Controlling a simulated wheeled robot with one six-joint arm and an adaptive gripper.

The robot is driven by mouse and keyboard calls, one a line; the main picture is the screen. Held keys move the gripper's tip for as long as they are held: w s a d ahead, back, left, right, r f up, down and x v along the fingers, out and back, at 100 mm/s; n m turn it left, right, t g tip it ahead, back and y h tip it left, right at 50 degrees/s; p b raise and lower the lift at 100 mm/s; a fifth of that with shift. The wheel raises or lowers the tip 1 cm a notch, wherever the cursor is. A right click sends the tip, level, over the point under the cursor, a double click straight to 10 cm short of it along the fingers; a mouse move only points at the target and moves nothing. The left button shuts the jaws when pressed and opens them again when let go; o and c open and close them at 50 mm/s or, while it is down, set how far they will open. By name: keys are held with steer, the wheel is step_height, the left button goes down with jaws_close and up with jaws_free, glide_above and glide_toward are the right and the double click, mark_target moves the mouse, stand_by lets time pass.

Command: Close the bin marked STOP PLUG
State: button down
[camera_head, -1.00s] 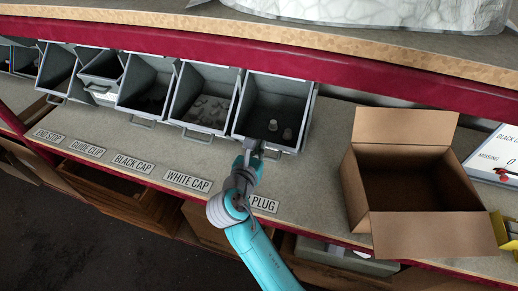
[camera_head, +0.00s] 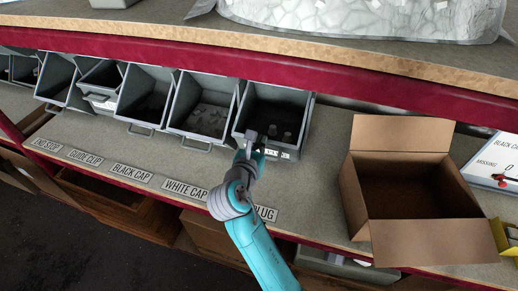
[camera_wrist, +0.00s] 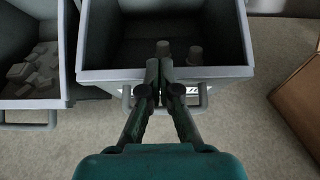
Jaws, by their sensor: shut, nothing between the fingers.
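The bin marked STOP PLUG (camera_head: 240,112) is the rightmost of the row and is open at the top, with a few small plugs (camera_head: 280,132) inside. My gripper (camera_head: 257,141) is at the bin's front edge. In the wrist view the shut, empty fingertips (camera_wrist: 161,56) overlap the middle of the front rim (camera_wrist: 105,75), with the handle (camera_wrist: 204,100) behind the fingers. I cannot tell whether they touch the bin.
The White Cap bin (camera_head: 175,108) stands open just left, with other bins beyond it. An open cardboard box (camera_head: 400,240) stands on the counter to the right. A red-edged shelf (camera_head: 330,92) runs above the bins. Bare counter (camera_head: 325,185) lies between bin and box.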

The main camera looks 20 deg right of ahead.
steer(key=shift+w+d+r, duration=0.9)
steer(key=shift+w+r, duration=0.3)
steer(key=shift+w+d+r, duration=0.55)
steer(key=shift+w, duration=0.2)
